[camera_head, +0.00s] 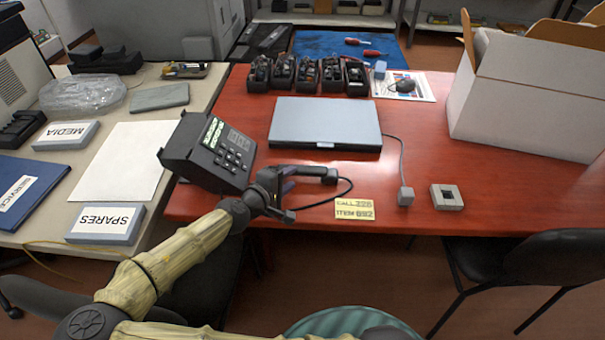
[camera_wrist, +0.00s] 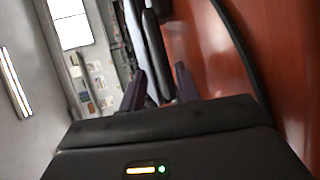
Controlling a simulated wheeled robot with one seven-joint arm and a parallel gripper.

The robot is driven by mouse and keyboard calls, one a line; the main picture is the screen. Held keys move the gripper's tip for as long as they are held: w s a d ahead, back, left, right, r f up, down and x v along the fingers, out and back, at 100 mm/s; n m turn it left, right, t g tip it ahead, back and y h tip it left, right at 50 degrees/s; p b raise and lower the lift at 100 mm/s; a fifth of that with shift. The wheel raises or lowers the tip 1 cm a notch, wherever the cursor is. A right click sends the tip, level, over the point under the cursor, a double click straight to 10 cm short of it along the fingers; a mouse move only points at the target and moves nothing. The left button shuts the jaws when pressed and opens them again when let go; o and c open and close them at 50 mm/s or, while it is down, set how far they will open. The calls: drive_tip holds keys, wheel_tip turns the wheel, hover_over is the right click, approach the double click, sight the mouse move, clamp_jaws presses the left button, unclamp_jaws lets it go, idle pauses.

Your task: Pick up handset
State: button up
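The black handset (camera_head: 303,171) lies on the red table, just right of the dark desk phone (camera_head: 208,153) with its lit screen and keypad. A black cord runs from the handset's right end. My gripper (camera_head: 287,187) is low over the table at the handset's left part, which it partly hides. In the wrist view my gripper (camera_wrist: 160,80) has its two dark fingers apart. A long dark shape stands between and beyond them there; I cannot tell whether it is the handset, or whether the fingers touch it.
A closed grey laptop (camera_head: 325,123) lies behind the handset. A yellow note (camera_head: 354,210) and a small grey box (camera_head: 447,197) lie near the front edge. Several black cartridges (camera_head: 308,75) stand at the back. A white carton (camera_head: 530,100) stands at right.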

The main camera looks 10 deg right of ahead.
sight(299, 174)
drive_tip(key=shift+b+x, duration=0.5)
drive_tip(key=shift+x, duration=2.1)
clamp_jaws()
drive_tip(key=shift+s, duration=0.1)
drive_tip(key=shift+f, duration=0.1)
